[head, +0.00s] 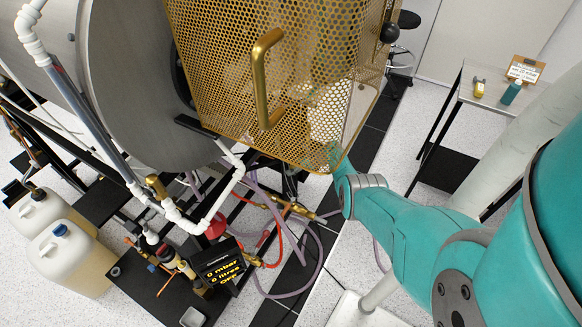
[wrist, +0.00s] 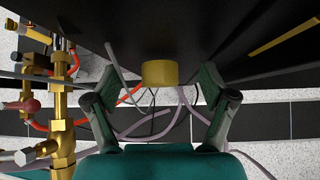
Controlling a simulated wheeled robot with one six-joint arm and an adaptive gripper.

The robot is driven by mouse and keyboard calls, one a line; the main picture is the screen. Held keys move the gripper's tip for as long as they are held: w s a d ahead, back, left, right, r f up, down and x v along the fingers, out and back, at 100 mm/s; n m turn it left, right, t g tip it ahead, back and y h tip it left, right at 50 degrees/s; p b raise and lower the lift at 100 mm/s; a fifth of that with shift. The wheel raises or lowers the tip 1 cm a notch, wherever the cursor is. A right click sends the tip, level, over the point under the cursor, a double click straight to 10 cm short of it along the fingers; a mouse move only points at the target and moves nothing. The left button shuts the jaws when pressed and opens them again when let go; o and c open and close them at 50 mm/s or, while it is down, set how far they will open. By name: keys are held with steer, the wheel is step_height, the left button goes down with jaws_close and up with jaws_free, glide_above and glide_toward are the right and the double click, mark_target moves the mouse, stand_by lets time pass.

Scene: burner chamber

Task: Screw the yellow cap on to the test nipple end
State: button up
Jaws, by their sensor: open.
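A short yellow cylinder (wrist: 159,74), which looks like the yellow cap, shows in the wrist view against the edge of a dark body. The test nipple end cannot be made out, so I cannot tell how the cap sits on it. My gripper (wrist: 158,82) is open, with one finger on each side of the yellow cylinder and a visible gap on both sides. In the head view my gripper is hidden behind the gold perforated guard (head: 240,60).
Brass valves and pipework (wrist: 60,130) stand to the left in the wrist view, with red and purple hoses below. In the head view a black display (head: 218,262) and white pipes (head: 187,218) are lower left. A side table (head: 465,88) with small items stands at right.

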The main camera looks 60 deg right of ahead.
steer(key=s, duration=0.3)
steer(key=shift+s+d, duration=0.15)
steer(key=shift+s, duration=0.1)
steer(key=n+h, duration=0.1)
steer(key=h, duration=0.2)
steer(key=n+t+h, duration=0.1)
steer(key=n+h, duration=0.1)
steer(key=a+n+t+h, duration=0.1)
steer(key=n+h, duration=0.1)
steer(key=h, duration=0.1)
steer(key=shift+f+h, duration=0.2)
steer(key=shift+h, duration=0.1)
stand_by(0.4)
stand_by(0.4)
